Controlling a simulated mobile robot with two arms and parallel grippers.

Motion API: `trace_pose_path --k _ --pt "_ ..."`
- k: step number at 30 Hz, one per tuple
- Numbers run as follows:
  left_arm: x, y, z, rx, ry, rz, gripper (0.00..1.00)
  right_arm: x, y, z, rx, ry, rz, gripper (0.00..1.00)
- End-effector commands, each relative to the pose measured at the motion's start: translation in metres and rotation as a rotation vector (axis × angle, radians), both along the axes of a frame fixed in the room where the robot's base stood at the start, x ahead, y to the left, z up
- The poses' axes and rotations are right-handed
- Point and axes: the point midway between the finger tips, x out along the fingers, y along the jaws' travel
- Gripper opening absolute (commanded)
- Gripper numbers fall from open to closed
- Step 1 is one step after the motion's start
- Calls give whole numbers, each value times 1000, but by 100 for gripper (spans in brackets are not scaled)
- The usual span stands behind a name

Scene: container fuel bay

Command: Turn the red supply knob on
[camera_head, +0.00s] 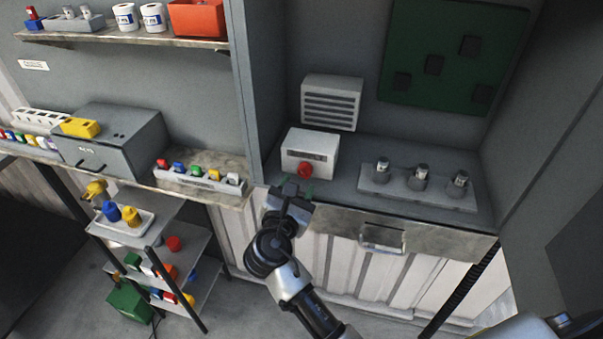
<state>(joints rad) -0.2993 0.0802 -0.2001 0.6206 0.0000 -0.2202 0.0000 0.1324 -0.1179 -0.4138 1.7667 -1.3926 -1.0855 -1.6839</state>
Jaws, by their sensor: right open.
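The red supply knob (305,170) sits low on the front of a white box (312,150) on the grey bench. My right gripper (293,188) is open, just in front of the bench edge, below and slightly left of the knob. It appears close to the knob, but I cannot tell whether it touches. The knob's front shows; its turn position is too small to read. My left gripper is not visible.
A plate with three grey fittings (418,188) stands on the bench to the right. A drawer handle (382,240) sticks out below. A wall divider (250,90) rises left of the box. A shelf cart (165,215) with coloured items stands at lower left.

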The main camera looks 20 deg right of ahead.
Motion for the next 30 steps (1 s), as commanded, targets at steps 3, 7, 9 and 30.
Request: trace_pose_path --k 3,7,9,30 --pt "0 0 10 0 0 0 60 -21 15 2 2 3 0 45" --pt "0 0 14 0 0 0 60 -39 28 3 2 3 0 45" --pt "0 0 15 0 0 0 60 -45 32 3 1 2 0 45" --pt "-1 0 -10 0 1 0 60 -48 45 -130 222 127 103 45"
